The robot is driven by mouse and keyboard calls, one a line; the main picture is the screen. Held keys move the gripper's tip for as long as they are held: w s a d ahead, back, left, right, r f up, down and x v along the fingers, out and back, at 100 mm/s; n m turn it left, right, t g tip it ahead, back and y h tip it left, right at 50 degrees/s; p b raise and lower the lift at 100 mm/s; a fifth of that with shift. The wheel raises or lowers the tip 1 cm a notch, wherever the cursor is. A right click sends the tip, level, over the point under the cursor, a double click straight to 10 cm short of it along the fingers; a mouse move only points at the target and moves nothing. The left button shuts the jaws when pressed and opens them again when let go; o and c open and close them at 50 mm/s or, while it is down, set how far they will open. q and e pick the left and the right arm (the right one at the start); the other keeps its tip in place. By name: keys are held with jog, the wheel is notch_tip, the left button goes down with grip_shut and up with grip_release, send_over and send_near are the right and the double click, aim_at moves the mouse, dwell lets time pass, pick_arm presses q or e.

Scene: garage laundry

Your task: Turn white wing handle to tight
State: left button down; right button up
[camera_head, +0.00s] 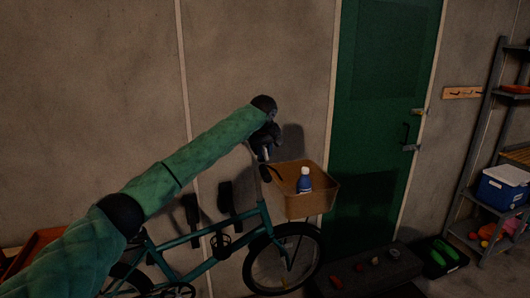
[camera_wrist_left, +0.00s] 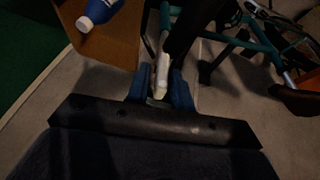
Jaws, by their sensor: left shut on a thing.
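My left gripper (camera_head: 264,154) is at the handlebar end of a teal bicycle (camera_head: 205,236). In the left wrist view its two blue fingers (camera_wrist_left: 161,84) are shut on the white wing handle (camera_wrist_left: 162,72), a narrow pale piece that runs up from between the fingertips. The handle's lower end is hidden between the fingers. In the head view the handle is too small and dark to make out clearly. My right gripper is not in view.
A tan basket (camera_head: 310,205) at the bicycle's front holds a blue bottle with a white cap (camera_head: 305,181), close to my left gripper. A green door (camera_head: 375,110) stands behind. A grey shelf (camera_head: 480,150) with a blue-and-white cooler (camera_head: 502,189) is at the right.

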pick_arm(q)
jog(key=shift+d, duration=0.1)
jog(key=y, duration=0.2)
jog(key=g+y, duration=0.1)
jog(key=shift+d+r+m, duration=0.15)
jog(key=shift+d+m, duration=0.1)
jog(key=shift+m, duration=0.15)
jog(key=g+y, duration=0.1)
jog(key=y, duration=0.2)
jog(key=shift+m+y, duration=0.3)
jog(key=shift+w+d+m+y, duration=0.1)
jog(key=shift+d+m+y, duration=0.15)
jog(key=shift+y, duration=0.85)
jog(key=shift+d+f+m+g+y, duration=0.15)
jog(key=shift+m+y, duration=0.35)
jog(key=shift+y, duration=1)
jog(key=shift+f+m+g+y, duration=0.3)
jog(key=shift+m+y, duration=0.15)
jog(key=shift+y, duration=1.05)
jog(key=shift+d+f+m+g+y, duration=0.15)
jog(key=shift+m+y, duration=0.35)
jog(key=shift+y, duration=1)
jog(key=shift+a+f+y, duration=0.1)
jog(key=shift+f+y, duration=0.05)
jog(key=shift+y, duration=0.15)
